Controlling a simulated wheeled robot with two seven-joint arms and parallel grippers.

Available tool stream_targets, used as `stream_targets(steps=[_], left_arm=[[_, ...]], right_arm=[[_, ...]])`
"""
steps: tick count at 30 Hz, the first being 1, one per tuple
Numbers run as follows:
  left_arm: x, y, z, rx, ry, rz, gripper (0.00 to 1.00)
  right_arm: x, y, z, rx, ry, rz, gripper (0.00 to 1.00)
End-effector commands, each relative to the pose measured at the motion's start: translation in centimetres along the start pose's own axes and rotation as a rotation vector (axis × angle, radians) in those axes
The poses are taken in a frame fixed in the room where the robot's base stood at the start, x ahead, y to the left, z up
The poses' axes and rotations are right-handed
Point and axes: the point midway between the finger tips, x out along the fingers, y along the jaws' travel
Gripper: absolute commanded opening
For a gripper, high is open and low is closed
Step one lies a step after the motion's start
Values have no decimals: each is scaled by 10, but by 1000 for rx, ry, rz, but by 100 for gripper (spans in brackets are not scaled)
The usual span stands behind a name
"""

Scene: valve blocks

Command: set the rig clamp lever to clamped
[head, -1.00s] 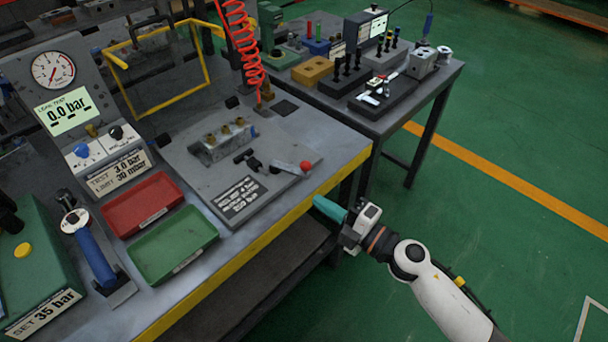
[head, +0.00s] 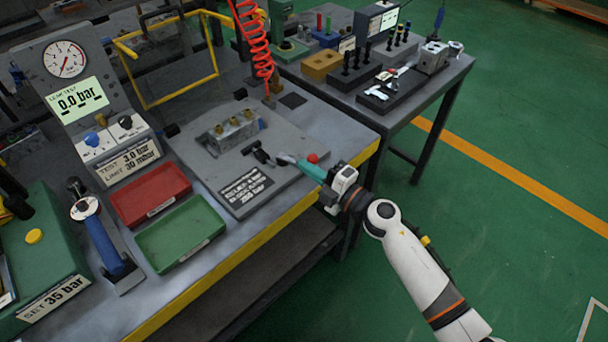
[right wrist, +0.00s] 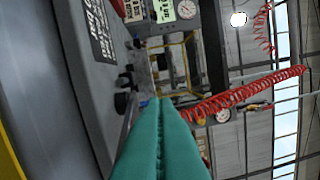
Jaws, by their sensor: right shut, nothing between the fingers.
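The rig plate (head: 205,170) carries a metal valve block (head: 232,133) with brass fittings. The clamp lever (head: 283,158) lies in front of the block, with a black pivot at its left and a red knob (head: 313,158) at its right. My right gripper (head: 299,163) has its teal fingers shut and empty at the lever, close to the knob; they hide part of the lever, and contact cannot be told. In the right wrist view the shut fingers (right wrist: 158,105) point past black clamp parts (right wrist: 124,101). My left gripper is not in view.
A red tray (head: 150,194) and a green tray (head: 181,233) lie left of the rig plate. A red coiled hose (head: 252,40) hangs behind it. A yellow frame (head: 180,98) stands at the back. The bench has a yellow front edge (head: 230,268). A second table holds fixtures.

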Motion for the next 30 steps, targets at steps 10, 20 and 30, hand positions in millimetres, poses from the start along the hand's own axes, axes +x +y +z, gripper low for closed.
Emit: stream_targets(steps=[10, 20, 30], left_arm=[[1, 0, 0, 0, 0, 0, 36], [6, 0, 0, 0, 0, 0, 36], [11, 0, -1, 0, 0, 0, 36]], right_arm=[[-2, 0, -5, 0, 0, 0, 0], [-2, 1, -10, 0, -37, 8, 0], [-2, 0, -14, 5, -83, 17, 0]])
